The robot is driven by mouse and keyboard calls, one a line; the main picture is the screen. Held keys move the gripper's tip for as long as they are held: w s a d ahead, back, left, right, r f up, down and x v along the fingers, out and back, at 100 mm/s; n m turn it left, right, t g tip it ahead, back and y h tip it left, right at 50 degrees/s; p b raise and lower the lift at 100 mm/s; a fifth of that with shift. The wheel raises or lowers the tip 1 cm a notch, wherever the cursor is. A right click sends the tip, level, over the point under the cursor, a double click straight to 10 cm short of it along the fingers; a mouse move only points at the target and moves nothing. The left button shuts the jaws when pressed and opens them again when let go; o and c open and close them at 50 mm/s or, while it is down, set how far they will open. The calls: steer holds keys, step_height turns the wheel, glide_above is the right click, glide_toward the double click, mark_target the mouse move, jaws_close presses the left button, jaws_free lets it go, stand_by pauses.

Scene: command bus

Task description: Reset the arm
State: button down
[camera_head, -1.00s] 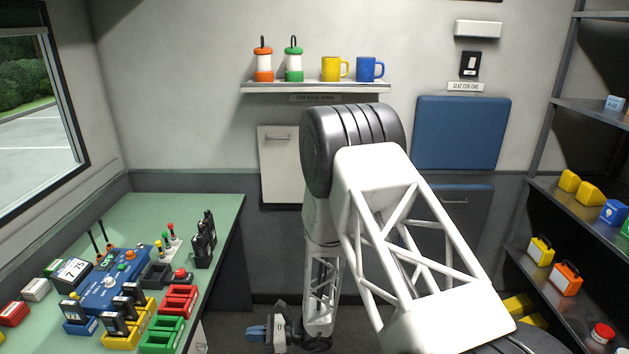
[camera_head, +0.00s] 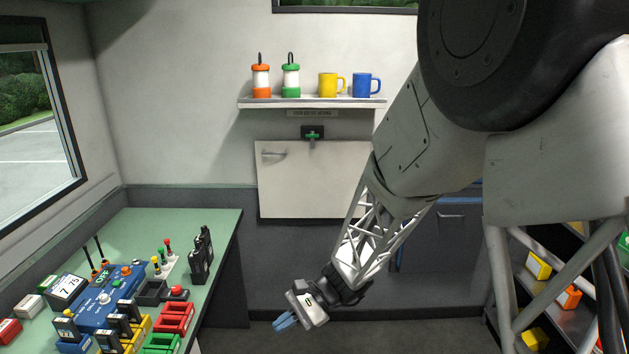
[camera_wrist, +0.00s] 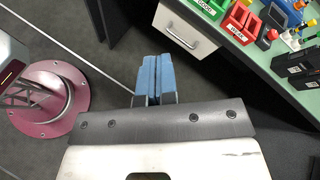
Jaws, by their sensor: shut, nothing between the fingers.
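My gripper (camera_head: 284,321) hangs low over the dark floor, right of the green-topped counter, in the head view. Its blue fingers point down and to the left. In the wrist view my gripper (camera_wrist: 154,70) shows its two blue fingers side by side, pressed together with nothing between them. My arm fills much of the right half of the head view and hides part of the back wall and the shelving.
The green counter (camera_head: 215,222) at left holds a blue radio unit (camera_head: 108,295), coloured trays and black handsets (camera_head: 201,256). A wall shelf (camera_head: 310,103) carries lanterns and mugs. A white cabinet front (camera_head: 310,180) is below it. The floor (camera_head: 255,338) near my gripper is clear.

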steer(key=s+d+r+n+t+h, duration=0.3)
steer(key=s+d+r+h, duration=0.3)
steer(key=s+d+r, duration=0.3)
steer(key=s+d+r+n+t+h, duration=0.4)
steer(key=s+d+r, duration=0.5)
steer(key=d, duration=0.7)
steer(key=shift+s+d+r+n+t+h, duration=0.3)
steer(key=shift+s+t+h, duration=0.1)
steer(key=shift+s+h, duration=0.55)
stand_by(0.4)
